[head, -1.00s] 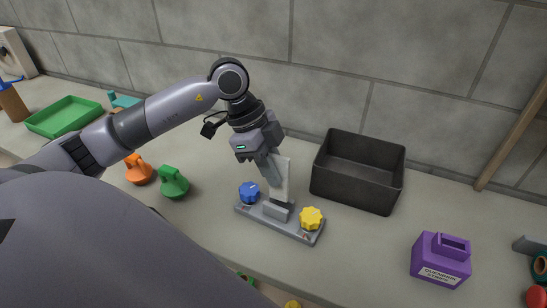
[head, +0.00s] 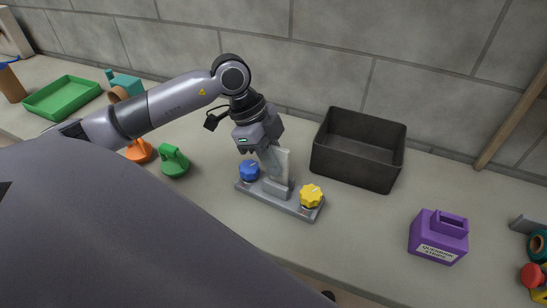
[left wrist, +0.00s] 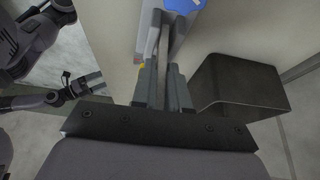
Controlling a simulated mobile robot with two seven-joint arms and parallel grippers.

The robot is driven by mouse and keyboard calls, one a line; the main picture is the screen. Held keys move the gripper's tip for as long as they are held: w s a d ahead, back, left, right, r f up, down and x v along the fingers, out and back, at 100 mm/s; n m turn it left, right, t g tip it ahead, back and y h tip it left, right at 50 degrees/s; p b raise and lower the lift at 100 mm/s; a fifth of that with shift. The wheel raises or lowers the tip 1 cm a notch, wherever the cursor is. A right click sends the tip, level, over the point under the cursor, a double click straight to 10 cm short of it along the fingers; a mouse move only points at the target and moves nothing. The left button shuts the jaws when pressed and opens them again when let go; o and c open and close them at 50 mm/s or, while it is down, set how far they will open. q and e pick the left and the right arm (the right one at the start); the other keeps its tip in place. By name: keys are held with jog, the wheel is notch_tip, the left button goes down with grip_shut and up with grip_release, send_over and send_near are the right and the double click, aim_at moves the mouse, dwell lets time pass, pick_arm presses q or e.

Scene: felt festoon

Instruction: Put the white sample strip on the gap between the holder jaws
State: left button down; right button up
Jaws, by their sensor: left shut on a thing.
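The white sample strip (head: 283,163) stands about upright in the fingers of my left gripper (head: 270,158). Its lower end is at the grey holder jaws (head: 277,188); I cannot tell whether it is in the gap or just behind the front jaw. The holder's grey base (head: 292,208) lies on the bench, with a blue knob (head: 249,170) on the left and a yellow knob (head: 311,195) on the right. In the left wrist view, the left fingers (left wrist: 165,85) are close together over the holder. My right gripper (left wrist: 90,84) shows small at the left there.
A dark open bin (head: 352,165) stands close behind and right of the holder. A purple box (head: 438,237) is at the right. Green (head: 174,162) and orange (head: 139,151) handled things and a green tray (head: 62,98) are at the left. Bench between holder and purple box is clear.

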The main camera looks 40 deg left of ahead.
pick_arm(q)
jog(key=shift+f, duration=0.55)
jog(key=c, duration=1.1)
grip_release()
jog(key=shift+o, duration=0.2)
jog(key=b+v, duration=0.1)
jog(key=v, duration=0.6)
jog(key=shift+a+r, duration=0.1)
jog(key=shift+a, duration=0.05)
